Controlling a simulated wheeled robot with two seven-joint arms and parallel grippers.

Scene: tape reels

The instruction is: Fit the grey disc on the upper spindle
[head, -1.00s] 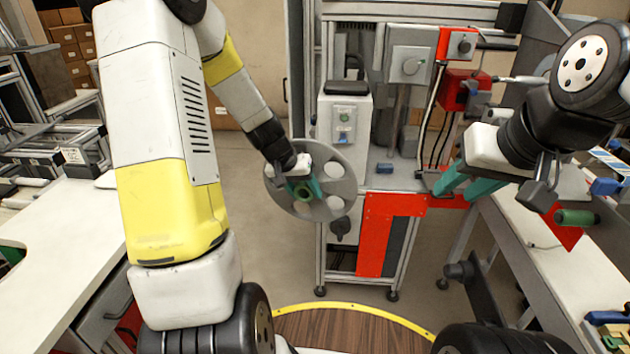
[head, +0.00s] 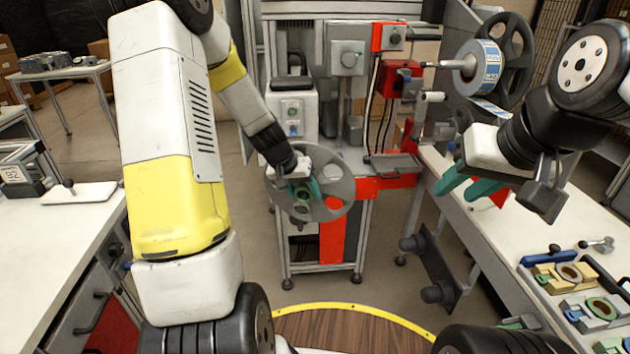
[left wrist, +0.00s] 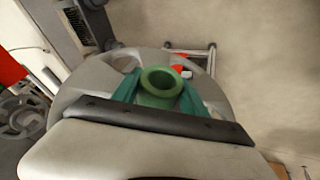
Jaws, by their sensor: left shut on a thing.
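The grey disc (head: 344,187), a flat wheel with round openings and a green hub (head: 302,195), hangs in front of me in the head view. My left gripper (head: 303,190) is shut on its hub. In the left wrist view, teal fingers flank the green hub (left wrist: 160,84), with the disc (left wrist: 88,78) behind. The upper spindle (head: 440,64) points left at the upper right, well apart from the disc. A blue-and-white tape roll (head: 487,68) sits on it before a dark reel (head: 518,58). My right gripper (head: 468,187) is open and empty.
A grey cabinet (head: 291,115) and red panel (head: 332,238) stand behind the disc. A dark bracket with rollers (head: 430,265) juts out beside the right bench (head: 500,235). That bench holds several coloured fixtures. A white table (head: 60,235) lies left. Floor between is open.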

